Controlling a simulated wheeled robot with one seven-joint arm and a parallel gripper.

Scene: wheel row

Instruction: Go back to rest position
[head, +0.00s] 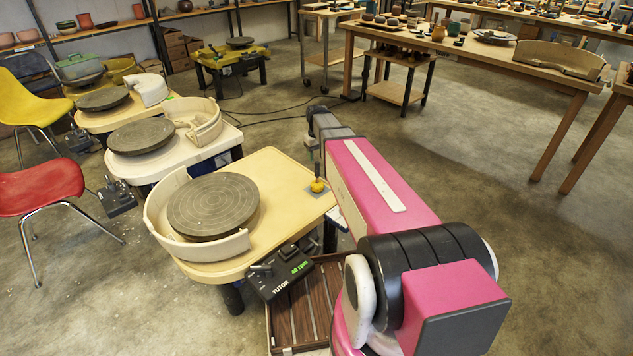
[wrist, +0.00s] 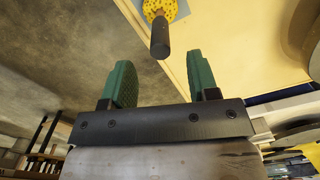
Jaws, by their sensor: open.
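My gripper (wrist: 158,62) is open, with two green fingers wide apart and nothing between them. In the head view my pink arm reaches away from me, and its end is over the right edge of the nearest wheel table (head: 281,181). A yellow tool with a dark upright handle (head: 317,186) stands on a small blue-grey square at that table's corner. In the wrist view the yellow tool (wrist: 158,10) shows just ahead of the fingertips, its handle end roughly centred between them and apart from both.
A grey wheel head (head: 213,205) sits inside a cream splash pan (head: 170,200). A control box (head: 280,273) is at the table's near edge, above a slatted wooden surface (head: 305,312). More wheels stand behind, with red (head: 40,186) and yellow chairs (head: 30,103) left.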

